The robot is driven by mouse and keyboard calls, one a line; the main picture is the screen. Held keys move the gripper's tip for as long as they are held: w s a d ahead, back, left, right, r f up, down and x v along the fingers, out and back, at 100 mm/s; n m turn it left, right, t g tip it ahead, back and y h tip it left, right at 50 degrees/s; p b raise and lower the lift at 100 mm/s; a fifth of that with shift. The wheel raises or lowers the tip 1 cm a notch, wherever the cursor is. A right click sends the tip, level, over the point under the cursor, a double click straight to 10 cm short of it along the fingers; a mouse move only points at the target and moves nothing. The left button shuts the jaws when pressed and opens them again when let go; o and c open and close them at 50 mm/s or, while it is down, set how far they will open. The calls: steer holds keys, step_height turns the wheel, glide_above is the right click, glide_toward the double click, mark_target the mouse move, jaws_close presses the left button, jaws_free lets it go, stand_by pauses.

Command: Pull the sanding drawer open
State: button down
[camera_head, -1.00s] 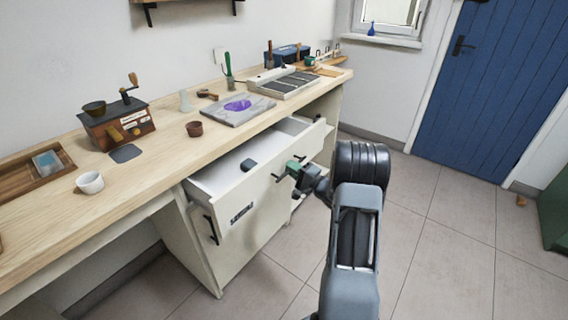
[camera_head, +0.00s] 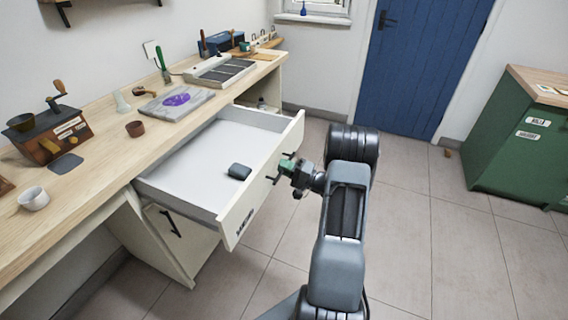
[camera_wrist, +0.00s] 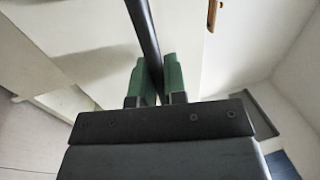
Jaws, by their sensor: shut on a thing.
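The drawer (camera_head: 264,182) under the workbench is pulled far out, and its white inside shows. A label sits low on its front, too small here to read for sure. A dark block (camera_head: 240,171) lies on the drawer floor close to the front panel. My gripper (camera_head: 287,167) is at the outer side of the front panel, shut on the dark bar handle (camera_head: 275,179). In the wrist view the green fingertips (camera_wrist: 156,80) close on both sides of the dark handle bar (camera_wrist: 143,30).
The wooden bench top (camera_head: 90,190) holds a coffee grinder (camera_head: 52,130), a white cup (camera_head: 33,198), a brown cup (camera_head: 135,128) and a board with a purple patch (camera_head: 177,101). A cabinet door (camera_head: 180,240) is below the drawer.

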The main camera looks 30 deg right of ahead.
steer(key=shift+s+f, duration=0.1)
steer(key=shift+s, duration=0.05)
steer(key=c, duration=1.2)
jaws_free()
steer(key=v, duration=1.3)
steer(key=shift+s+d, duration=0.25)
steer(key=shift+s, duration=0.05)
